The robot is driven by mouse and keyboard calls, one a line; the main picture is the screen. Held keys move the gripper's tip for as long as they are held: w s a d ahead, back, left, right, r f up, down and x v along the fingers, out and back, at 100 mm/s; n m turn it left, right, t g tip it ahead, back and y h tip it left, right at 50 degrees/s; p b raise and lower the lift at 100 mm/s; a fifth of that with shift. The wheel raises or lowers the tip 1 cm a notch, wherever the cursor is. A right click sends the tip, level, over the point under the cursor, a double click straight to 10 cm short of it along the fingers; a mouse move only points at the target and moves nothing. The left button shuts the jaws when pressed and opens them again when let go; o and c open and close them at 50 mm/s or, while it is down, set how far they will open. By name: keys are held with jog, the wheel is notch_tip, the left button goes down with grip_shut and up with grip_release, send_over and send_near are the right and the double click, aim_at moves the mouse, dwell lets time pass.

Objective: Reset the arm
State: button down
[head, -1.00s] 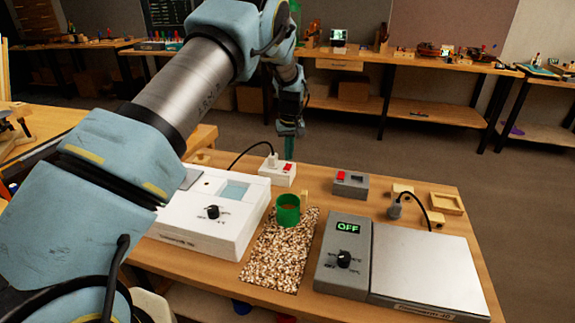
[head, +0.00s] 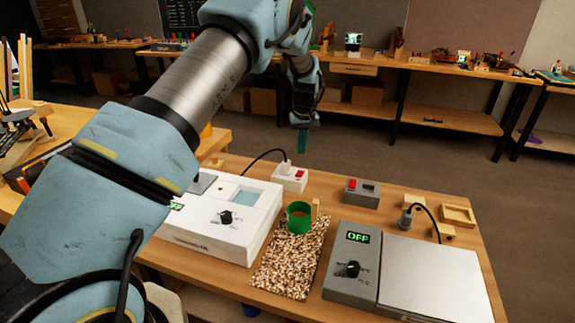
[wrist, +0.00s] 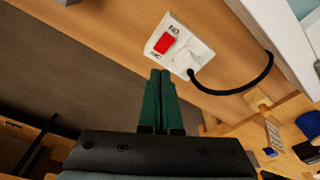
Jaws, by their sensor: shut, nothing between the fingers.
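My gripper (head: 303,141) hangs beyond the far edge of the bench in the head view, above and behind the white switched socket (head: 290,177). In the wrist view its green fingers (wrist: 161,75) are together with nothing between them. The socket with its red switch (wrist: 178,45) and black cable lies just past the fingertips in that view. My arm reaches across the upper left of the head view.
The bench (head: 472,262) bears a white device (head: 220,220), a green cup (head: 299,218) on a speckled mat (head: 285,266), a grey device reading OFF (head: 352,265), a grey switch box (head: 362,192) and a wooden tray (head: 458,215). Open floor lies behind the bench.

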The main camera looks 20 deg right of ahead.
jog(key=shift+a, duration=0.1)
jog(key=s+a+r+n, duration=0.1)
jog(key=a+r, duration=0.3)
jog(key=a, duration=0.9)
jog(key=a+r, duration=0.5)
jog(key=a, duration=0.8)
jog(key=s+a+r, duration=0.1)
jog(key=s+a, duration=1.7)
jog(key=shift+s+a+r+b, duration=0.25)
jog(key=shift+a+r+b, duration=0.05)
jog(key=shift+r+b, duration=0.1)
